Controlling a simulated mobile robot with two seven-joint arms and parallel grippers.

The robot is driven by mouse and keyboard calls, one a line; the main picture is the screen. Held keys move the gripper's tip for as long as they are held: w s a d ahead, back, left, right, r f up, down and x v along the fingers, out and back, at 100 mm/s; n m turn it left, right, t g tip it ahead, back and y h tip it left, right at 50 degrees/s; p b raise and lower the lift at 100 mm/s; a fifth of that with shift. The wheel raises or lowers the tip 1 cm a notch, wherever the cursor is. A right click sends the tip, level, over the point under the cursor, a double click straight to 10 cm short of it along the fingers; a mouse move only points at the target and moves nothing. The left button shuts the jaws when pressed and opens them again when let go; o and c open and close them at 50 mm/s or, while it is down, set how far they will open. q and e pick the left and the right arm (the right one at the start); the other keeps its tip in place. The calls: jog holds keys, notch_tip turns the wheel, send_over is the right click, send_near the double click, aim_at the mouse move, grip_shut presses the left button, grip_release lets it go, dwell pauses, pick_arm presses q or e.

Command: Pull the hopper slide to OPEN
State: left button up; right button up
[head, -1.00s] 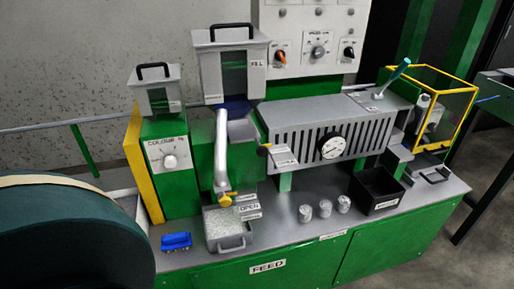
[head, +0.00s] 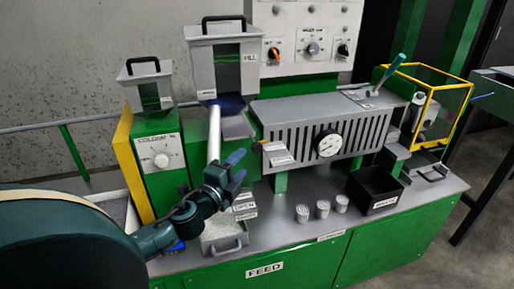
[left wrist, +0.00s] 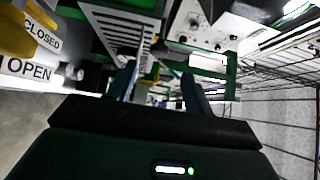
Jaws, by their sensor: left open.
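The yellow slide handle (left wrist: 18,38) shows at the upper left of the left wrist view, beside the CLOSED label (left wrist: 42,33) and the OPEN label (left wrist: 28,70). In the head view the OPEN label (head: 244,206) shows just below my left gripper (head: 237,168), which covers the yellow handle at the foot of the pale pipe (head: 214,135). My left gripper is open, its fingers apart with nothing between them. In the left wrist view the handle lies off to the left of the fingers (left wrist: 160,88). My right gripper is not seen.
A grey tray of pale pellets (head: 222,236) stands below my left gripper. The slotted grey barrel housing (head: 290,130) with a gauge is to its right. Several small cups and a black bin (head: 375,190) stand farther right. A blue object (head: 178,246) is partly hidden by my arm.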

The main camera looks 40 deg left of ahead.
aim_at(256, 149)
pick_arm(q)
jog(key=w, duration=0.6)
jog(key=w+a+p, duration=0.1)
jog(key=w, duration=0.2)
jog(key=shift+w, duration=0.35)
jog(key=shift+c, duration=0.2)
grip_shut()
